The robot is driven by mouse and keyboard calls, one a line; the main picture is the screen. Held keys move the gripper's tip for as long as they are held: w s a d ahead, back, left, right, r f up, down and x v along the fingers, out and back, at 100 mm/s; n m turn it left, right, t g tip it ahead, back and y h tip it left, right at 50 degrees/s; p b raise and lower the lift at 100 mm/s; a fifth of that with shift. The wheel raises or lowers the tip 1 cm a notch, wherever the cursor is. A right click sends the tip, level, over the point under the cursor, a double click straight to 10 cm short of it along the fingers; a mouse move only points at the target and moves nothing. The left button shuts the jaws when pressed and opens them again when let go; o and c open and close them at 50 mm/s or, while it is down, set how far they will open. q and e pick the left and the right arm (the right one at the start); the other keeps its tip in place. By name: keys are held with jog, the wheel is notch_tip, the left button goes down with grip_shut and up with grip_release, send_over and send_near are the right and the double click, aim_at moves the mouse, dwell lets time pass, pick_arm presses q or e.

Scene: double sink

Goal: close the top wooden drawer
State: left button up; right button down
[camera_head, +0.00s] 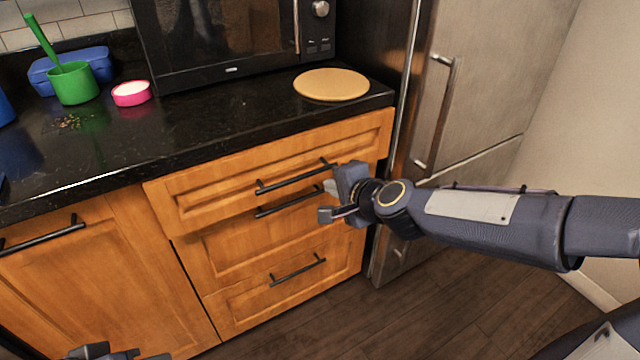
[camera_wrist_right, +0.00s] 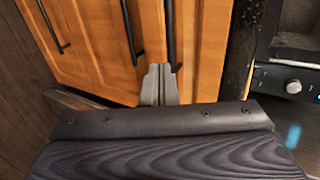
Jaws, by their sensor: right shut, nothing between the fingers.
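The top wooden drawer (camera_head: 215,190) sits under the black counter, and its front stands out a little from the drawers below. Its black bar handle (camera_head: 295,178) runs across the front. My right gripper (camera_head: 330,190) is at the right end of this handle, close to the drawer front. In the right wrist view, the fingertips (camera_wrist_right: 158,74) are together and empty, pointing at the orange top drawer front (camera_wrist_right: 200,50) beside its handle (camera_wrist_right: 170,30). Whether they touch the wood is unclear. My left gripper (camera_head: 110,352) shows only partly at the bottom left edge.
Two lower drawers have a middle handle (camera_head: 288,202) and a bottom handle (camera_head: 298,270). A fridge (camera_head: 480,90) stands to the right. The counter holds a microwave (camera_head: 230,45), a round board (camera_head: 331,84), a green cup (camera_head: 73,84) and a pink dish (camera_head: 130,97).

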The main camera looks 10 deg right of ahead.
aim_at(304, 164)
jog(key=x, duration=0.3)
jog(key=r+x, duration=0.1)
jog(key=x, duration=0.1)
jog(key=shift+w+a+f, duration=0.1)
jog(key=shift+w+a, duration=0.1)
jog(key=shift+w, duration=0.35)
jog(key=w, duration=0.1)
jog(key=w+a+p, duration=0.1)
jog(key=w, duration=0.2)
jog(key=shift+w+a+p, duration=0.2)
jog(key=shift+a+p, duration=0.1)
jog(key=shift+p, duration=0.1)
jog(key=shift+s+d, duration=0.1)
